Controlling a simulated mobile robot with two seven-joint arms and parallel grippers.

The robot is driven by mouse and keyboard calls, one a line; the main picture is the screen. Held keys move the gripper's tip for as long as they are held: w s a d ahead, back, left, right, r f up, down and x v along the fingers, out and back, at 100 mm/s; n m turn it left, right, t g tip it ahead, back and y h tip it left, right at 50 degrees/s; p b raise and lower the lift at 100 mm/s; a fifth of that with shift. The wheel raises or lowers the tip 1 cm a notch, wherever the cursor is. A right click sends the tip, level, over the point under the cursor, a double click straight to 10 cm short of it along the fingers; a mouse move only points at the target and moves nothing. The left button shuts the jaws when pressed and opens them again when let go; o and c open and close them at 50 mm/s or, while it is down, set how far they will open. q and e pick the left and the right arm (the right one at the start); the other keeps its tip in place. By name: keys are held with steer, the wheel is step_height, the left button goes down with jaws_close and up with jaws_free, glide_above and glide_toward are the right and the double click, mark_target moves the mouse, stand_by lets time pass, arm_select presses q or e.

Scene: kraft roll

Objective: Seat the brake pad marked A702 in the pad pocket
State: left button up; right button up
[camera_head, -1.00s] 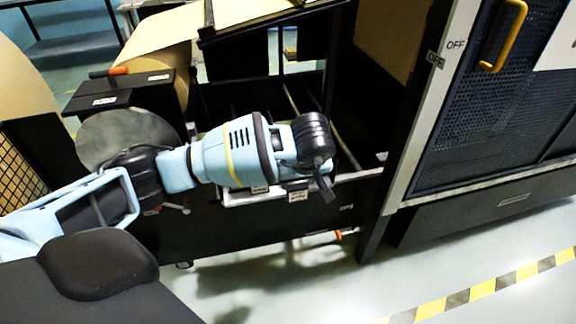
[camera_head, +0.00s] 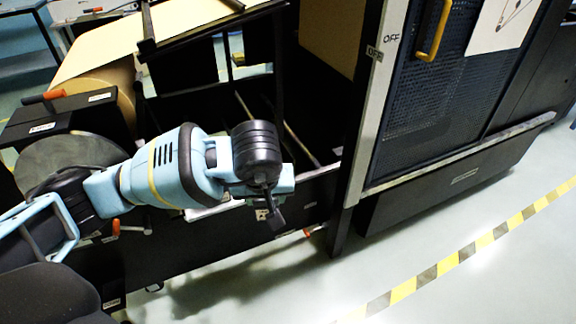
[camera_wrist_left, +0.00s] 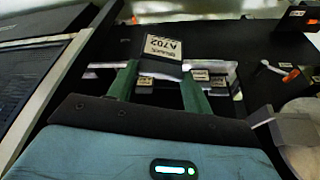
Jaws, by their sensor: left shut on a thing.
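In the left wrist view, the brake pad marked A702 (camera_wrist_left: 162,50) is a dark block with a pale label. It sits between the two green fingers of my left gripper (camera_wrist_left: 158,72), which is shut on it. In the head view, my left gripper (camera_head: 268,205) hangs in front of the dark machine frame, at the end of the blue arm. The pad is hard to make out there, hidden by the wrist. I cannot pick out the pad pocket in either view. My right gripper is in neither view.
Small labels (camera_wrist_left: 200,75) on a pale ledge show beyond the fingers in the wrist view. A mesh cabinet door (camera_head: 415,95) with a yellow handle (camera_head: 434,30) stands to the right. A kraft roll (camera_head: 105,85) is at left. Striped tape (camera_head: 470,250) crosses clear floor.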

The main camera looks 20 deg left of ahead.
arm_select(q)
steer(key=s+d+r+m+h, duration=0.2)
steer(key=s+r+m, duration=0.3)
steer(key=s, duration=0.3)
steer(key=shift+m+t, duration=0.4)
steer(key=shift+m, duration=0.1)
